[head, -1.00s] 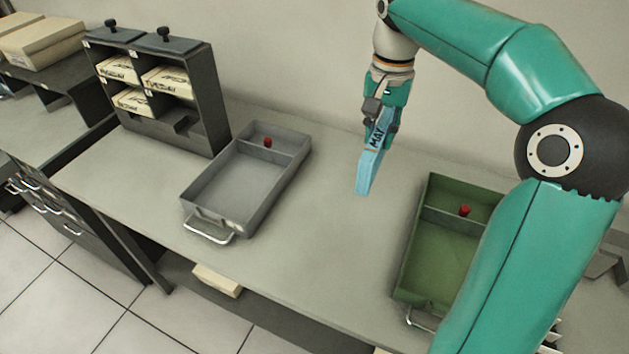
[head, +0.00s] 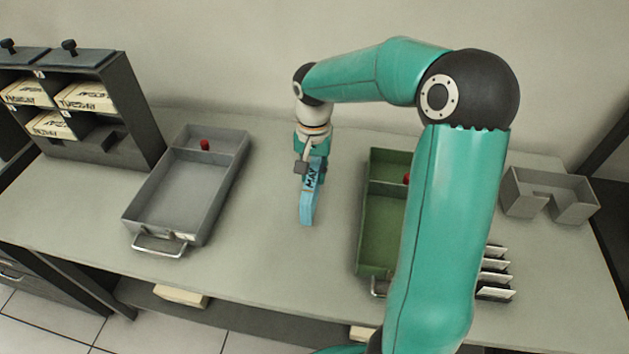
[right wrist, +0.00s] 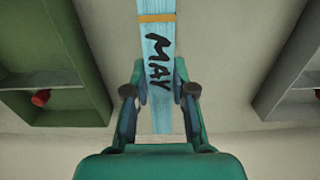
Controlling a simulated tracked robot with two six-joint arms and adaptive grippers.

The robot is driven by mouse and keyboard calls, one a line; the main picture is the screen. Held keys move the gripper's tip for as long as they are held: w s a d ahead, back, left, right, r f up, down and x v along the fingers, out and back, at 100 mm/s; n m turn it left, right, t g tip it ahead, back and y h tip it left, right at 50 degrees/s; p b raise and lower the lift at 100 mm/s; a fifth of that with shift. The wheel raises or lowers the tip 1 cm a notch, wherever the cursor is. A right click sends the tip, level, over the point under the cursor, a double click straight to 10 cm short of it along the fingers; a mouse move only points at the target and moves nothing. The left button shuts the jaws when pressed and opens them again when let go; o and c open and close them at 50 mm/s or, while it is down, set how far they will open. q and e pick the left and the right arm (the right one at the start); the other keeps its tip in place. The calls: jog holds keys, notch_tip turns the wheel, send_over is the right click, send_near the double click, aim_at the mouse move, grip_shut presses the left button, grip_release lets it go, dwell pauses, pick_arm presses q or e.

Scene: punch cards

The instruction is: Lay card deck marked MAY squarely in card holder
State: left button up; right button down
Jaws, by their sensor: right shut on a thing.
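The light-blue card deck marked MAY (head: 309,198) hangs lengthwise down from my right gripper (head: 309,168), between the grey and green trays. My right gripper is shut on it. In the right wrist view the deck (right wrist: 158,45) lies between both fingers (right wrist: 159,95), its black MAY lettering and an orange band facing the camera. I cannot tell how far its lower end is above the table. A grey open-topped holder with a notched front (head: 535,188), which looks like the card holder, stands empty at the right end of the table. My left gripper is out of view.
A grey tray (head: 141,208) with a red knob stands left of the deck. A green tray (head: 372,240) stands to its right, partly behind my right arm. Several dark-and-white upright pieces (head: 497,272) stand before the holder. A dark pigeonhole rack (head: 140,125) stands far left.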

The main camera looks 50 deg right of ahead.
jog(key=shift+f, duration=1.95)
jog(key=c, duration=1.4)
grip_release()
jog(key=shift+f, duration=0.15)
jog(key=o, duration=0.4)
jog(key=shift+o, duration=0.2)
jog(key=shift+r, duration=0.2)
